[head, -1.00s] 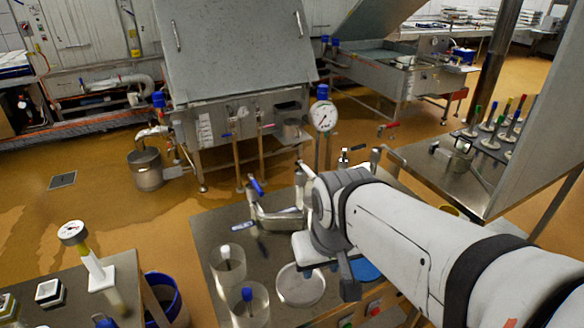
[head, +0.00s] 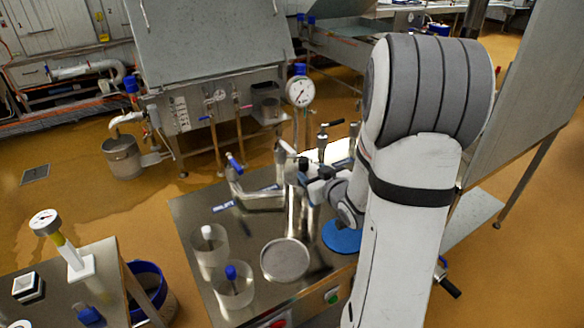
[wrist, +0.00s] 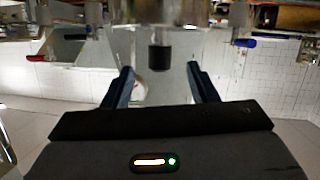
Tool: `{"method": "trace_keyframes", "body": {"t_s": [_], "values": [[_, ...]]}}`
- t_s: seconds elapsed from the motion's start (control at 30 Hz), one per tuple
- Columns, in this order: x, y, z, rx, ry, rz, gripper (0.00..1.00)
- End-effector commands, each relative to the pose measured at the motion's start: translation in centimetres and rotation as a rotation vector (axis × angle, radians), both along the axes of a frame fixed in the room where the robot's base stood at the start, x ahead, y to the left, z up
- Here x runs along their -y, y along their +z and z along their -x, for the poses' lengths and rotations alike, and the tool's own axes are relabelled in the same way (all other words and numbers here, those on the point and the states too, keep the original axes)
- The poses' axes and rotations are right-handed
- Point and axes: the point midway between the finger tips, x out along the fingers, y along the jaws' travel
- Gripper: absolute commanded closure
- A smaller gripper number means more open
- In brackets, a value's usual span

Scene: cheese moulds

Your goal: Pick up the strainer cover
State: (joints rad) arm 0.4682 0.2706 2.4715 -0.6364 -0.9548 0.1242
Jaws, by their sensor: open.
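My gripper (head: 307,174) is low over the right part of the steel table in the head view, by an upright steel cylinder (head: 296,210). In the wrist view my gripper (wrist: 160,84) is open, with one dark finger on each side. A short black knob (wrist: 160,57) shows in the gap between the fingertips; I see no contact. The knob may belong to the strainer cover, but its lower or outer part is not clear. A round flat grey disc (head: 285,260) lies in front of the cylinder. I cannot tell for certain which thing is the strainer cover.
Two clear cups, one with a white-topped item (head: 208,232) and one with a blue-topped item (head: 231,272), stand left on the steel table (head: 188,205). A blue disc (head: 342,238) lies at right, partly behind my arm. A pressure gauge (head: 300,92) stands behind.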

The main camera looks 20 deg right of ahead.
Motion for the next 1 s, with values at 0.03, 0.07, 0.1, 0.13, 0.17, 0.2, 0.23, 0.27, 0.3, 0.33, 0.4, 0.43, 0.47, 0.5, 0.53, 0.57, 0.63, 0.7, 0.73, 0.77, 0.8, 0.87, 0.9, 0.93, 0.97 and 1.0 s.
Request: {"method": "trace_keyframes", "body": {"t_s": [0.03,0.07,0.1,0.13,0.17,0.2,0.23,0.27,0.3,0.33,0.4,0.43,0.47,0.5,0.53,0.57,0.63,0.7,0.73,0.77,0.8,0.87,0.9,0.93,0.97,1.0], "values": [[0.4,-0.8,0.0,0.044,0.019,-0.029,0.47],[0.4,-0.9,0.0,0.074,0.034,-0.044,0.47],[0.5,-1.0,0.1,0.111,0.052,-0.065,0.47],[0.5,-1.0,0.1,0.137,0.063,-0.079,0.47],[0.6,-1.0,0.2,0.162,0.074,-0.093,0.47],[0.6,-1.1,0.3,0.188,0.085,-0.109,0.47],[0.6,-1.0,0.4,0.205,0.094,-0.119,0.47],[0.6,-1.0,0.5,0.221,0.100,-0.128,0.47],[0.7,-1.0,0.6,0.237,0.105,-0.139,0.47],[0.7,-0.9,0.6,0.247,0.110,-0.144,0.47],[0.6,-0.8,0.4,0.259,0.117,-0.152,0.47],[0.5,-0.8,0.1,0.263,0.118,-0.153,0.47],[0.5,-0.7,-0.2,0.264,0.119,-0.155,0.47],[0.3,-0.7,-0.6,0.265,0.120,-0.154,0.47],[0.3,-0.6,-1.0,0.265,0.121,-0.154,0.47],[0.2,-0.6,-1.3,0.265,0.120,-0.154,0.47],[0.1,-0.5,-2.1,0.264,0.119,-0.155,0.47],[0.1,-0.3,-2.9,0.265,0.120,-0.154,0.47],[0.1,-0.1,-3.4,0.264,0.119,-0.154,0.47],[0.1,0.0,-3.9,0.264,0.119,-0.154,0.47],[0.0,0.1,-4.5,0.263,0.119,-0.154,0.47],[-0.1,0.1,-5.4,0.263,0.119,-0.153,0.47],[-0.2,0.0,-5.9,0.263,0.119,-0.154,0.47],[-0.2,0.0,-6.2,0.263,0.118,-0.153,0.47],[-0.3,0.0,-6.5,0.264,0.118,-0.154,0.47],[-0.3,-0.1,-6.7,0.263,0.117,-0.153,0.47]]}}
